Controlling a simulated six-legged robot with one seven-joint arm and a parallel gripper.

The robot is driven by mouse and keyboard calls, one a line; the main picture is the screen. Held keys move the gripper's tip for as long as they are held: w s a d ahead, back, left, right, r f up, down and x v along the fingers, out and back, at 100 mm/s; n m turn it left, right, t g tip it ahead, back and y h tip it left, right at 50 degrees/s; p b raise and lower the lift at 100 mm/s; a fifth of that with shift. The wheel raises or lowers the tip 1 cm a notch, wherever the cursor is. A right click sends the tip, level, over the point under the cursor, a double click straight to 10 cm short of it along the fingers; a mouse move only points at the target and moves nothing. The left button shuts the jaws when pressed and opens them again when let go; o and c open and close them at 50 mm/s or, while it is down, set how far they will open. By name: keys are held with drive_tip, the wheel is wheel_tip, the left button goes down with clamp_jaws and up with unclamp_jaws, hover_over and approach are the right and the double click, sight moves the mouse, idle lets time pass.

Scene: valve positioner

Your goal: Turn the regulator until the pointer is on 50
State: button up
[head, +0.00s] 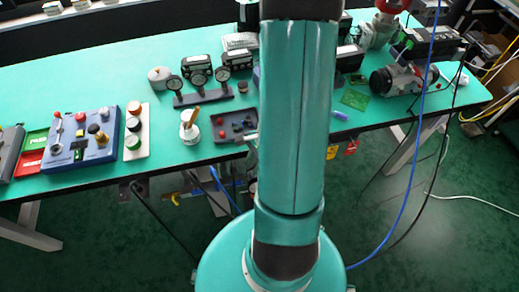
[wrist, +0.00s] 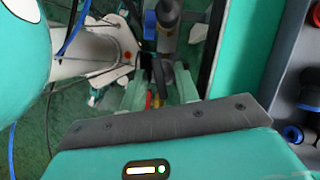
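Small round gauges (head: 197,80) stand on a dark base on the bench in the head view. Their pointers and numbers are too small to read. In the wrist view, a grey cylindrical fitting (wrist: 167,40) with a blue part (wrist: 150,26) shows beside the bench edge; it may be the regulator, but I cannot be sure. My gripper (wrist: 160,82) shows as two pale green fingers beyond its dark plate, apart from each other. The fitting appears beyond the fingertips, and I see no clear contact. The head view hides my gripper behind my arm.
The long green bench (head: 95,68) carries a blue control panel (head: 80,138), a row of push buttons (head: 135,130), a dark tray (head: 225,138) and a valve assembly (head: 403,78). Blue and black cables (head: 405,190) hang at the right.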

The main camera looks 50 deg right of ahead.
drive_tip(key=v, duration=1.3)
drive_tip(key=w+a+r+n+h, duration=0.2)
drive_tip(key=w+a+r+n, duration=0.1)
drive_tip(key=a+r+n, duration=0.25)
drive_tip(key=w+a+r+n+h, duration=0.1)
drive_tip(key=w+a+r+n, duration=0.2)
drive_tip(key=a+r+n, duration=0.3)
drive_tip(key=s+a+r+n+t+h, duration=0.1)
drive_tip(key=s+a+r+n+t, duration=0.2)
drive_tip(key=a+r+n, duration=0.6)
drive_tip(key=a+r+t, duration=0.1)
drive_tip(key=a+r, duration=0.1)
drive_tip(key=a, duration=0.1)
drive_tip(key=shift+s+a, duration=0.2)
drive_tip(key=shift+s, duration=0.05)
drive_tip(key=shift+d, duration=0.2)
